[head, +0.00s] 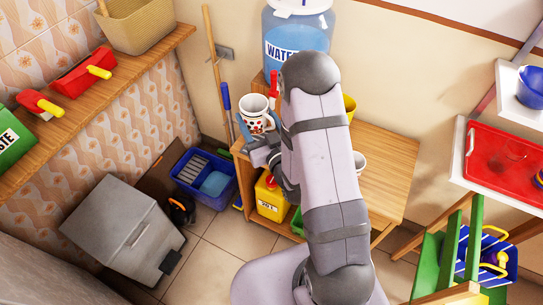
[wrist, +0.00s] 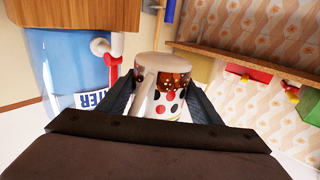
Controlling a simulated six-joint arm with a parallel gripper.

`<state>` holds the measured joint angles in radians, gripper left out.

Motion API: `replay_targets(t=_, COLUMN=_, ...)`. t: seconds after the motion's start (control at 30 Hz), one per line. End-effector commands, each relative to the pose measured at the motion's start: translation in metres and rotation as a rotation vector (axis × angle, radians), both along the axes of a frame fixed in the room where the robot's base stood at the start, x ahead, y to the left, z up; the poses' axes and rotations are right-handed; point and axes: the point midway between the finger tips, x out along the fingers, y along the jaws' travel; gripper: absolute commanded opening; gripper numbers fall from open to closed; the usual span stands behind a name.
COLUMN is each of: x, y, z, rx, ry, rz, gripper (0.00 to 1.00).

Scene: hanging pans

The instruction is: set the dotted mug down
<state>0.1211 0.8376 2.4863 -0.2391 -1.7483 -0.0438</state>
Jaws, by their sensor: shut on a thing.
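The dotted mug (head: 256,114) is white with red and dark dots. In the head view it is held up at the left corner of the wooden cabinet, in front of the water jug. My gripper (head: 266,142) is shut on it, and my arm hides part of the hold. In the wrist view the mug (wrist: 163,97) sits between the two dark fingers (wrist: 160,104), with dots on its right side and a plain pale part on its left. The picture there is turned, so I cannot tell whether the mug is level.
The wooden cabinet top (head: 388,172) has clear room at right. The blue water jug (head: 297,35) stands behind, a white cup (head: 359,161) is partly behind my arm, and a yellow thing (head: 349,106) is beside it. A blue bin (head: 204,177) is on the floor.

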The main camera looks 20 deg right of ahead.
Motion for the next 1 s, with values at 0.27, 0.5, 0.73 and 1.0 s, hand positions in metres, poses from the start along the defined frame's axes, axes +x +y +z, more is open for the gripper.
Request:
replay_targets(t=0.27, x=0.011, y=-0.002, z=-0.044, rx=0.000, ry=-0.007, rz=0.064, gripper=0.28)
replay_targets(t=0.5, x=0.016, y=-0.003, z=-0.074, rx=-0.001, ry=-0.007, rz=0.123, gripper=0.28)
replay_targets(t=0.73, x=0.021, y=-0.007, z=-0.103, rx=-0.002, ry=-0.006, rz=0.168, gripper=0.28)
replay_targets(t=1.0, x=0.034, y=-0.021, z=-0.130, rx=-0.001, ry=-0.006, rz=0.147, gripper=0.28)
